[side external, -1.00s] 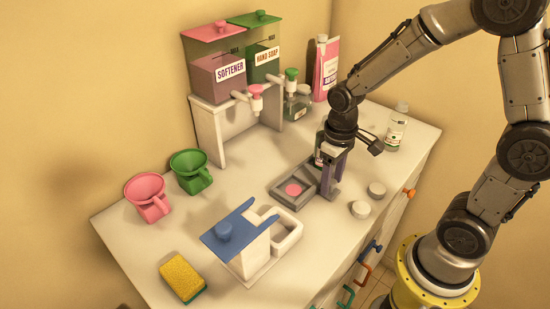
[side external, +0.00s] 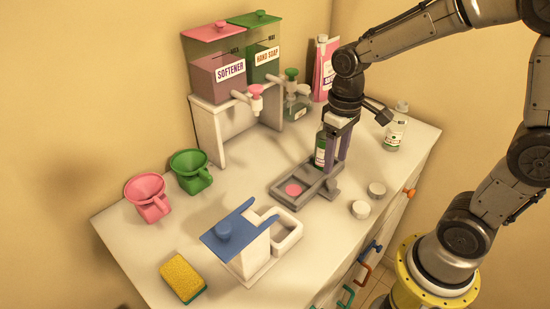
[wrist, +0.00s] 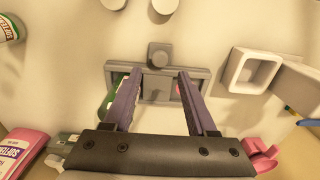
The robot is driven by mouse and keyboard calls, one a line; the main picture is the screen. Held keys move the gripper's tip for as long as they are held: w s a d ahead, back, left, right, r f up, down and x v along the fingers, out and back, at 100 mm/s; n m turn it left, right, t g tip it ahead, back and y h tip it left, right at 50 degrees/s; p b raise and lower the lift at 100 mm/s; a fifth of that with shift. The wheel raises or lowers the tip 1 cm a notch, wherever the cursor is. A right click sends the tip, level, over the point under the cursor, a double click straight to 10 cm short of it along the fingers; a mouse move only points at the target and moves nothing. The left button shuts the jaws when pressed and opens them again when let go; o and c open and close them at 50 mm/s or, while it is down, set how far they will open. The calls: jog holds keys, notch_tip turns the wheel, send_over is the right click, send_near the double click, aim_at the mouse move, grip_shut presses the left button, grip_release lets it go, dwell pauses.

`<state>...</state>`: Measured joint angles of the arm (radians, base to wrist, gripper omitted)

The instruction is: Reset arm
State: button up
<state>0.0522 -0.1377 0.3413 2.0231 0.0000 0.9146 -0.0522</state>
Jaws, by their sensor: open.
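My gripper (side external: 337,160) hangs over the grey two-part tray (side external: 284,198), higher than the counter, with its fingers pointing down. In the wrist view my gripper (wrist: 160,78) is open, its two purple fingers wide apart with nothing between them. A green bottle with a white label (side external: 320,150) stands upright at the tray's far end, partly hidden by a finger. In the wrist view the bottle (wrist: 106,103) shows outside the left finger. A pink disc (side external: 293,189) lies in the tray's near compartment.
Two white caps (side external: 360,209) lie right of the tray. A blue-topped dispenser (side external: 228,235), a sponge (side external: 182,278), pink (side external: 149,197) and green funnel cups (side external: 190,170) are at left. The softener and hand soap stand (side external: 209,135) is behind. Another bottle (side external: 395,130) stands far right.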

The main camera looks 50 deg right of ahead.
jog(key=shift+r, duration=0.4)
jog(key=shift+r, duration=0.2)
jog(key=s+a+r+t, duration=0.1)
jog(key=s+r+t, duration=0.4)
jog(key=s, duration=0.7)
notch_tip(320, 180, up, 3)
jog(key=shift+s+a+f+t, duration=0.15)
jog(key=shift+a+f+t, duration=0.05)
jog(key=shift+a+t, duration=0.1)
